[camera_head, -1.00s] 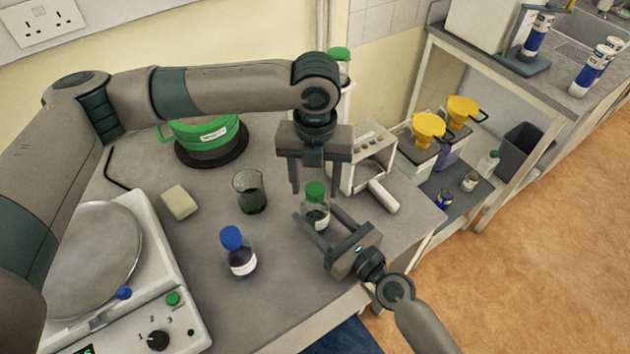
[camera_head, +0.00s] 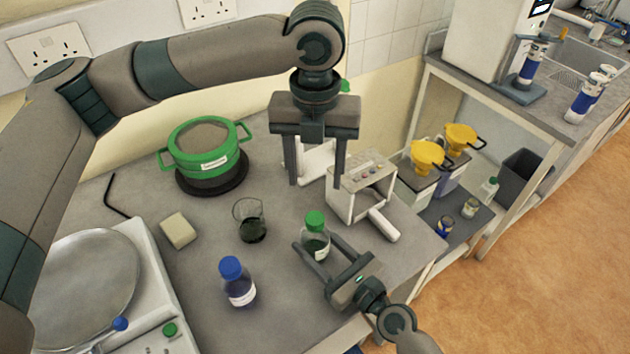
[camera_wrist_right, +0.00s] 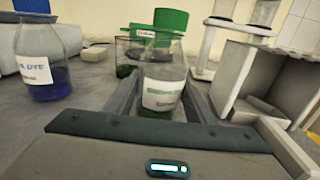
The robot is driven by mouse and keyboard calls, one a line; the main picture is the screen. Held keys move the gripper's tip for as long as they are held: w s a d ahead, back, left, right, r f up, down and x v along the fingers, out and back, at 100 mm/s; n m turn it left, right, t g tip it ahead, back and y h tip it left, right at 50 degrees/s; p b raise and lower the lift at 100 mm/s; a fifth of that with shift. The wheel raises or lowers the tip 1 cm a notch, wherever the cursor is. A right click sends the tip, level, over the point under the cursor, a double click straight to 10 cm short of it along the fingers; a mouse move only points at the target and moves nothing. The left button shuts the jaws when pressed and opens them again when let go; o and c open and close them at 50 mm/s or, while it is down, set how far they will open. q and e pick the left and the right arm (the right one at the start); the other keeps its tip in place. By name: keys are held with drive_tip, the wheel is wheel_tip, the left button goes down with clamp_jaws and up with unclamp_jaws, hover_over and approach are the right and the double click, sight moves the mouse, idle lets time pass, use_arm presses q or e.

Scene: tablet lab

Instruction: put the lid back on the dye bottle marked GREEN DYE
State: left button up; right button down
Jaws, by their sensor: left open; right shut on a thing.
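The bottle with the green lid (camera_head: 315,221) stands on the bench. It is clear glass with dark contents (camera_head: 315,247) and a white label. In the right wrist view its label (camera_wrist_right: 162,94) is too blurred to read. The green lid (camera_wrist_right: 170,19) sits on top of its neck and looks level. My right gripper (camera_head: 317,242) is shut on the bottle body, one finger on each side. My left gripper (camera_head: 315,182) is open and empty, pointing down above the lid and clear of it.
A blue-capped bottle (camera_head: 238,287) stands to the left; its label ends in DYE in the right wrist view (camera_wrist_right: 36,71). A beaker (camera_head: 250,222), a pale block (camera_head: 178,231), a green pot (camera_head: 205,150), a balance (camera_head: 150,265) and a white box-like device (camera_head: 361,180) are nearby.

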use_arm(q)
drive_tip(key=shift+r, duration=0.1)
use_arm(e)
drive_tip(key=c, duration=0.7)
unclamp_jaws()
drive_tip(key=shift+c, duration=0.2)
use_arm(q)
drive_tip(key=b, duration=0.6)
hover_over(316, 218)
wheel_tip(316, 218, down, 6)
drive_tip(key=shift+f, duration=0.15)
use_arm(e)
drive_tip(key=v, duration=1.6)
drive_tip(key=shift+s+d+f, duration=0.1)
drive_tip(key=shift+d+f, duration=0.05)
use_arm(q)
drive_tip(key=shift+a+f+b, duration=0.1)
drive_tip(key=shift+f+b, duration=0.1)
drive_tip(key=shift+b, duration=0.1)
use_arm(e)
drive_tip(key=shift+s+d+r, duration=0.2)
drive_tip(key=shift+s+d, duration=0.2)
